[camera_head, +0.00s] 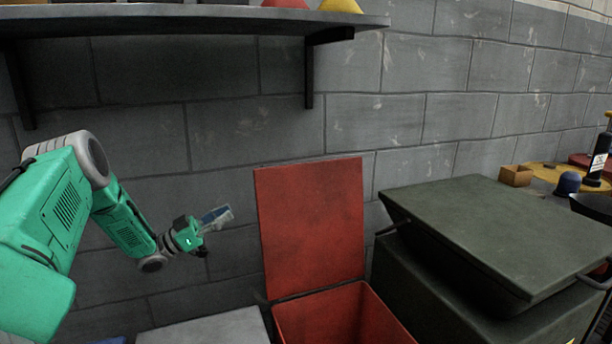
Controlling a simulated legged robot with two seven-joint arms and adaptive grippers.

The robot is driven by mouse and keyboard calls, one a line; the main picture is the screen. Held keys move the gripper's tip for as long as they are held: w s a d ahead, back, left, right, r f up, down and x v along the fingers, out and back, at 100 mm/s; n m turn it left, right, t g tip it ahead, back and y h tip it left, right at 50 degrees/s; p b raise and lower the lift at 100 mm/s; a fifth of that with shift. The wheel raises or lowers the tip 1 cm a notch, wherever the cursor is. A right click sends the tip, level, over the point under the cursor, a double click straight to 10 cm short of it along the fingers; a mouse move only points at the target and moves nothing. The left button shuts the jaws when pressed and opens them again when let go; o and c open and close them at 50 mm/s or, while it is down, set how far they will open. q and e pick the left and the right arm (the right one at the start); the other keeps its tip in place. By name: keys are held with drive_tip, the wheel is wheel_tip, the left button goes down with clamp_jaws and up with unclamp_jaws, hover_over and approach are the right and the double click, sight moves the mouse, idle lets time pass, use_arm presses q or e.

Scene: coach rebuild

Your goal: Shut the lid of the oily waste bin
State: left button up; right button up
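The oily waste bin (345,318) is a red box low in the middle of the head view, cut off by the bottom edge. Its red lid (312,228) stands upright and open at the back, near the wall. My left gripper (217,216) is in the air to the left of the lid, apart from it. Its fingers point right toward the lid. They are small and seen from the side, so I cannot tell whether they are open or shut. I see nothing held in them. My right gripper is not in view.
A dark green chest (490,235) with handles stands right of the bin. A grey surface (215,328) lies left of it. A wall shelf (180,22) hangs above. A small brown box (515,175) and a dark bottle (598,160) stand at the far right.

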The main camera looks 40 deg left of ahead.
use_arm(q)
drive_tip(key=shift+v, duration=2.25)
